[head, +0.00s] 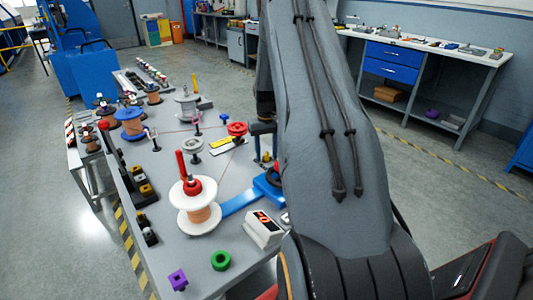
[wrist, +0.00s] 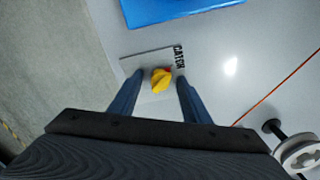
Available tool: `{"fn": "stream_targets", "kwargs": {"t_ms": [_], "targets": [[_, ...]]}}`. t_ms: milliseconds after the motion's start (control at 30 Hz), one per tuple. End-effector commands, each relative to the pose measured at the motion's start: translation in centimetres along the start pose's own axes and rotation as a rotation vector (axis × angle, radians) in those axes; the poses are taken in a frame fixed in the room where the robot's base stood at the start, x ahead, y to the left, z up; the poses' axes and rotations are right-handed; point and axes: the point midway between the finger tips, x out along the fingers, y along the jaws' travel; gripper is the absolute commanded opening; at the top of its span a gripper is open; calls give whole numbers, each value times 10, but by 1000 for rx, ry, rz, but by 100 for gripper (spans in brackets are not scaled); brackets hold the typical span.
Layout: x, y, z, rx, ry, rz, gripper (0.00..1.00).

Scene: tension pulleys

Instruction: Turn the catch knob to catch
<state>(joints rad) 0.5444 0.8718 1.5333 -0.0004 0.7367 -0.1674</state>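In the wrist view the catch knob (wrist: 161,81) is small and yellow, with a bit of red at its upper right. It sits on a pale plate (wrist: 136,66), with the dark word CATCH printed along the plate's right side. My gripper (wrist: 156,82) is open, with one dark finger on each side of the knob. Gaps show between the knob and both fingers. I cannot tell how far the fingertips are above the plate. In the head view my arm hides the gripper, and I cannot make out the knob there.
A blue part (wrist: 180,8) lies beyond the plate. A grey wheel on a dark post (wrist: 300,155) stands at the lower right, near a red line. In the head view the crowded table (head: 200,262) holds a white spool (head: 197,215), several pulleys and a green ring (head: 221,260).

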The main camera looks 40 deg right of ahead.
Motion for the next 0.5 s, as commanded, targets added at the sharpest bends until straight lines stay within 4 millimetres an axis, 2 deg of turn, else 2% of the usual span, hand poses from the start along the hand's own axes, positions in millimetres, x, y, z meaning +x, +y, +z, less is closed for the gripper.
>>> {"fn": "stream_targets", "kwargs": {"t_ms": [300,500], "targets": [[-3,0,0,1,1,0,43],[-28,0,-2,1,5,1,43]]}}
